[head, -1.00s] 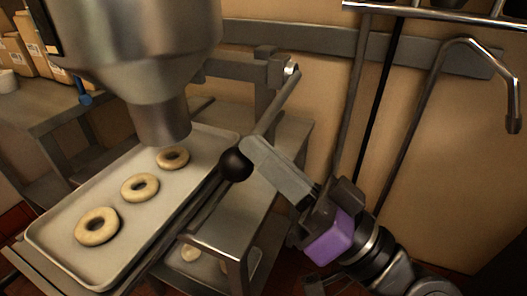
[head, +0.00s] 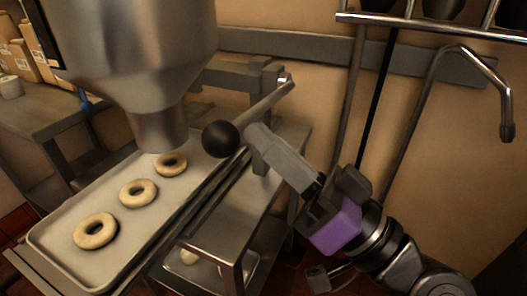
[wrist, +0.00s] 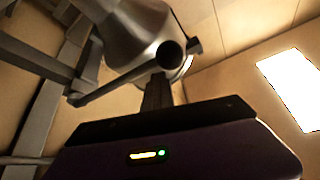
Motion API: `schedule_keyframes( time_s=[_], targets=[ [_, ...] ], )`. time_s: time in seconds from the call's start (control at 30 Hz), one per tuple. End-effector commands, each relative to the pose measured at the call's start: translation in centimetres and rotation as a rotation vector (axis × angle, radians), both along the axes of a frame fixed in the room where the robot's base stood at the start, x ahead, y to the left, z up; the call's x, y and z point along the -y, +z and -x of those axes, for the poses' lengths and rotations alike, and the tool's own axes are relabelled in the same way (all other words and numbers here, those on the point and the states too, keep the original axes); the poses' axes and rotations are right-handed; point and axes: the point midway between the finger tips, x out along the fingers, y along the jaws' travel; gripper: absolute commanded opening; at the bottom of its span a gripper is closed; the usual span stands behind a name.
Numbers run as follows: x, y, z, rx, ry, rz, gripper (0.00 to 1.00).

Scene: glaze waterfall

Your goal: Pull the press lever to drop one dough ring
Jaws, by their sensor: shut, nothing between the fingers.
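The press lever (head: 262,106) is a grey bar that slopes down left from its pivot to a round black knob (head: 220,139). My gripper (head: 250,132), with grey fingers and a purple body, is shut and empty just right of the knob. I cannot tell whether it touches the knob or bar. In the wrist view the knob (wrist: 170,53) shows just beyond my fingertips (wrist: 158,82). The steel hopper (head: 130,50) of the press hangs over a tray (head: 70,262). Three dough rings (head: 95,231) lie on the tray in a row, the farthest near the nozzle (head: 160,135).
The tray lies on a metal stand with a lower shelf (head: 212,285). A bent steel pipe (head: 430,95) and hanging rods stand against the wall at right. Cardboard boxes (head: 25,60) sit on a side table at far left.

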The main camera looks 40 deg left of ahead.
Motion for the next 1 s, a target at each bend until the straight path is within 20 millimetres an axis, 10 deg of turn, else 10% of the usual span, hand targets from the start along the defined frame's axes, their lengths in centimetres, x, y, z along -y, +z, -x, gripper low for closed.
schedule_keyframes(
  time_s=[0.4,1.0],
  targets=[
    [7.1,-3.8,-0.7,-0.003,-0.007,-0.002,0.0],
    [8.1,-4.1,-0.7,-0.001,-0.006,-0.004,0.0]
  ],
)
